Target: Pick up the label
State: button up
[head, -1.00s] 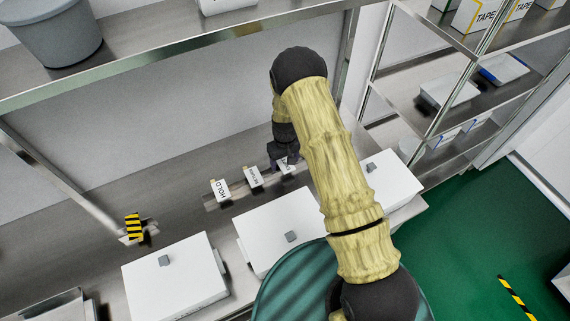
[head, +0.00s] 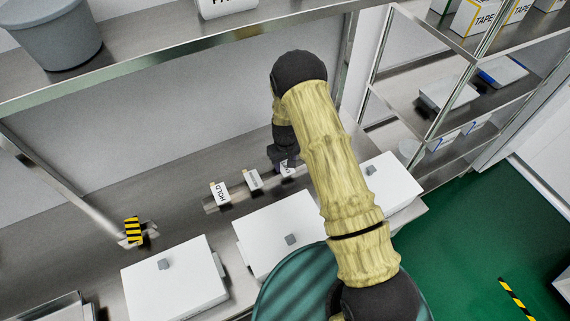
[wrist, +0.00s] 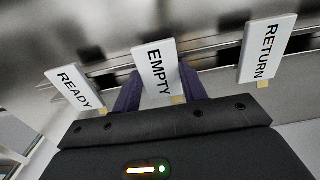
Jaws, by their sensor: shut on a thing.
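The EMPTY label (wrist: 156,70) is a white upright card with black letters. It stands at the slotted metal rail (wrist: 208,55) in the wrist view. My gripper (wrist: 160,90) is shut on it, with one dark purple finger at each side edge of the card. In the head view my gripper (head: 284,160) is at the right end of the visible label row, and the label there (head: 288,169) is partly hidden. The RETURN label (wrist: 267,48) stands to the right in the wrist view, and the READY label (wrist: 75,87) to the left.
The HOLD label (head: 220,193) stands farther left on the rail in the head view. White lidded boxes (head: 175,280) line the counter's front. A yellow-black striped block (head: 133,230) sits at the left. A shelf edge (head: 150,68) runs above the counter.

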aim_at(285, 166)
notch_tip(285, 166, up, 10)
jog(key=b, duration=0.3)
jog(key=shift+r+b, duration=0.2)
jog(key=shift+b, duration=0.1)
jog(key=shift+r, duration=0.1)
dwell(0.3)
